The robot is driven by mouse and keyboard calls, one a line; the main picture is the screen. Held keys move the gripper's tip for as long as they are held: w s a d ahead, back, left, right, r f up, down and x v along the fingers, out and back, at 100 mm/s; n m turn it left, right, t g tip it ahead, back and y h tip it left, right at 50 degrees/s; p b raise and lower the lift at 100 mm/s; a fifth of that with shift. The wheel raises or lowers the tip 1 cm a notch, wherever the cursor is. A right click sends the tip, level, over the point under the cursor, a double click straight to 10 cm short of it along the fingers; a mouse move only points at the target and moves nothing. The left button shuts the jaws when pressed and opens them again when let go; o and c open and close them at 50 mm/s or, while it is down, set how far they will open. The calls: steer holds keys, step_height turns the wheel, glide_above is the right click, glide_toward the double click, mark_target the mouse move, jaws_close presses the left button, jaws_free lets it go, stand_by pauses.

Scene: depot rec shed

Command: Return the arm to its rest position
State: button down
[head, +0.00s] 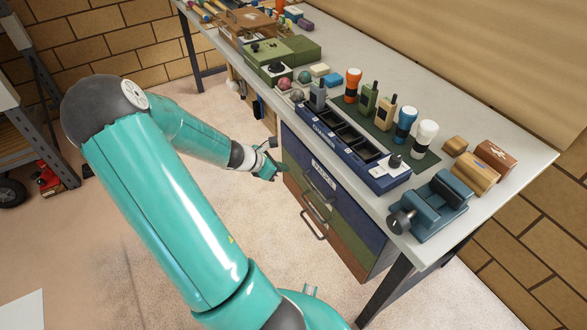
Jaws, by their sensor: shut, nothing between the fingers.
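My teal arm reaches up from the bottom of the head view, bends at a dark elbow at the left, and runs back right toward the workbench (470,150). My gripper (275,172) is at its end, small in the picture, near the left edge of the drawer unit (335,205). It is shut and holds nothing. It looks to be below the bench top, in front of the drawers; I cannot tell whether it touches them.
A blue charger rack (335,135), several radios and torches, a blue vise (430,205) and wooden blocks (475,172) stand on the bench. Drawer handles (313,228) stick out. A metal shelf (40,110) stands at the far left. The floor (130,230) between is clear.

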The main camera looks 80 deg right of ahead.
steer(key=v, duration=0.4)
steer(key=shift+w+r, duration=0.1)
steer(key=shift+w, duration=0.15)
steer(key=w+a+r+m+t+y, duration=0.1)
steer(key=w+a+r+m+t, duration=0.1)
steer(key=w+a+r, duration=0.45)
steer(key=w+a+r+m+t+y, duration=0.1)
steer(key=w+a+r+m+t, duration=0.2)
steer(key=a, duration=0.6)
steer(key=w+a+r+m+t+y, duration=0.1)
steer(key=w+a+r+t, duration=0.15)
steer(key=w+a, duration=0.45)
steer(key=s+a+r+m+t+y, duration=0.1)
steer(key=a+r, duration=0.5)
steer(key=a, duration=0.6)
steer(key=s+a+r+m+t+y, duration=0.2)
steer(key=a+r, duration=0.5)
steer(key=a, duration=0.5)
steer(key=shift+s+a+t+y, duration=0.4)
steer(key=shift+s+t, duration=0.15)
steer(key=shift+t, duration=0.4)
